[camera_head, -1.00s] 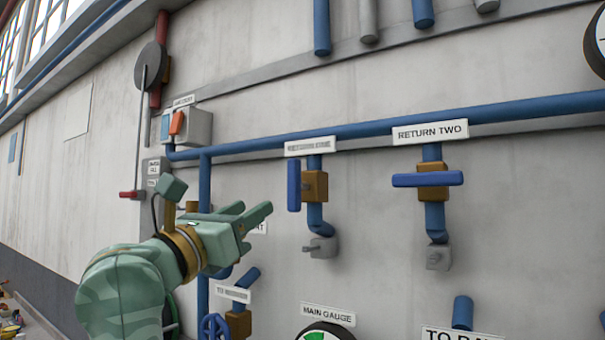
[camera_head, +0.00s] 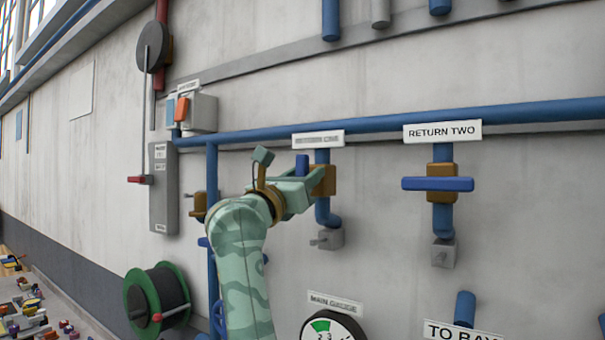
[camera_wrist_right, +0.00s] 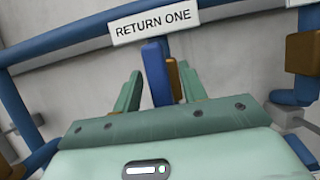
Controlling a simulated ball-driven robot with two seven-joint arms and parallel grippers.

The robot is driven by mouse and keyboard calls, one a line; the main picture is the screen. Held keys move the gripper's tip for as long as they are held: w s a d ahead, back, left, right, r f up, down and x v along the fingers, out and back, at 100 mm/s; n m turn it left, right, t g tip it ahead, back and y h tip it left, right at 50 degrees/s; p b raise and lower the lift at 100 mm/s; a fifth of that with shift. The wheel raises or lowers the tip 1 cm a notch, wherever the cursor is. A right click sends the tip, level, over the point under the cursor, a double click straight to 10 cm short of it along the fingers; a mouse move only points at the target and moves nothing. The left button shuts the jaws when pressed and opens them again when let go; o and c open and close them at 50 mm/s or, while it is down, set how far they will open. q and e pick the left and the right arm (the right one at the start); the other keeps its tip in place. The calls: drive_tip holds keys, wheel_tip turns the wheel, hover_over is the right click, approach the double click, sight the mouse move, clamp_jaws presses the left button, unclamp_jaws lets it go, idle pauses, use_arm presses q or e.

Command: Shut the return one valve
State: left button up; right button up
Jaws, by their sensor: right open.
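The return one valve has a blue lever handle (camera_head: 302,164) standing upright, in line with its pipe, beside a brass body (camera_head: 324,182). Its RETURN ONE label (camera_head: 317,139) is above, and the label is clear in the right wrist view (camera_wrist_right: 155,22). My right gripper (camera_head: 307,181) is at the valve and covers the handle's lower part in the head view. In the right wrist view its open fingers (camera_wrist_right: 160,78) stand either side of the blue handle (camera_wrist_right: 155,73), with gaps showing. My left gripper is not in view.
The return two valve (camera_head: 437,184) to the right has its blue handle lying across its pipe. A blue pipe (camera_head: 400,124) runs along the wall above. A grey box with an orange switch (camera_head: 182,109), a hose reel (camera_head: 158,295) and the main gauge (camera_head: 331,328) are nearby.

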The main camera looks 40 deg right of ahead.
clamp_jaws()
